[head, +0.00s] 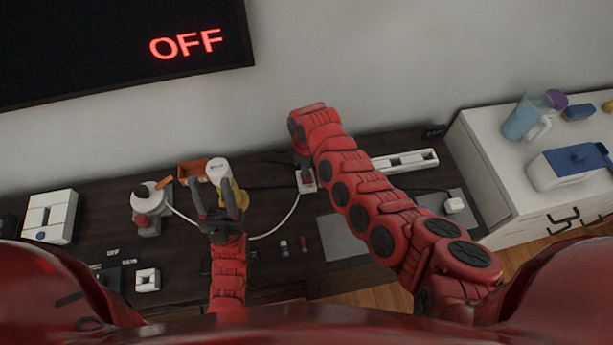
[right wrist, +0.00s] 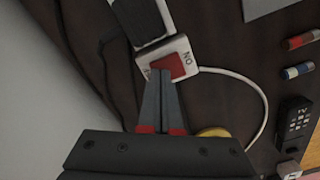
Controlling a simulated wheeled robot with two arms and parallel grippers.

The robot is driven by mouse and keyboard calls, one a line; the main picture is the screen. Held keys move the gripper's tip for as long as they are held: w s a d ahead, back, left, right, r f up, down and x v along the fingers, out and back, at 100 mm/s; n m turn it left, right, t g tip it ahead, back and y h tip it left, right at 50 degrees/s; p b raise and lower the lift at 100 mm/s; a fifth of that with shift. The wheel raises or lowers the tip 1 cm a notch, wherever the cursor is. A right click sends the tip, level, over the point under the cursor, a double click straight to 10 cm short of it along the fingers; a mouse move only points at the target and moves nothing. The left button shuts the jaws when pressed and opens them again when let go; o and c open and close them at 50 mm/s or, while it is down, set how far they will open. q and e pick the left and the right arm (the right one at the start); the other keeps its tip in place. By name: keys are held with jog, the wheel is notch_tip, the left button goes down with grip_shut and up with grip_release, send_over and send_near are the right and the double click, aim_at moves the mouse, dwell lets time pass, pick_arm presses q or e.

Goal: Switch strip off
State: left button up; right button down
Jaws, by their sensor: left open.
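The white power strip (right wrist: 187,44) has a red rocker switch (right wrist: 167,66) at its end, with "ON" lettered beside it. A dark plug sits in the strip. In the head view, the switch end (head: 307,186) shows below my right gripper, and a white socket length (head: 405,161) shows right of my arm. My right gripper (right wrist: 160,72) is shut and empty, its fingertips at the red switch; I cannot tell whether they press it. The switch's tilt is partly hidden. My left gripper (head: 232,183) is open, in front of a white cup (head: 217,168), holding nothing visible.
A dark screen (head: 120,45) on the wall reads "OFF" in red. A white cord (head: 283,224) curves over the dark desk. A grey-and-white device (head: 148,200) stands at left. A white cabinet (head: 480,165) at right carries a blue jug (head: 520,120).

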notch_tip(320, 180, up, 2)
jog(key=shift+r+p, duration=0.1)
jog(key=shift+p, duration=1.05)
notch_tip(320, 180, up, 5)
jog(key=p, duration=0.4)
jog(key=shift+p, duration=0.4)
jog(key=shift+f, duration=0.2)
jog(key=shift+s, duration=0.1)
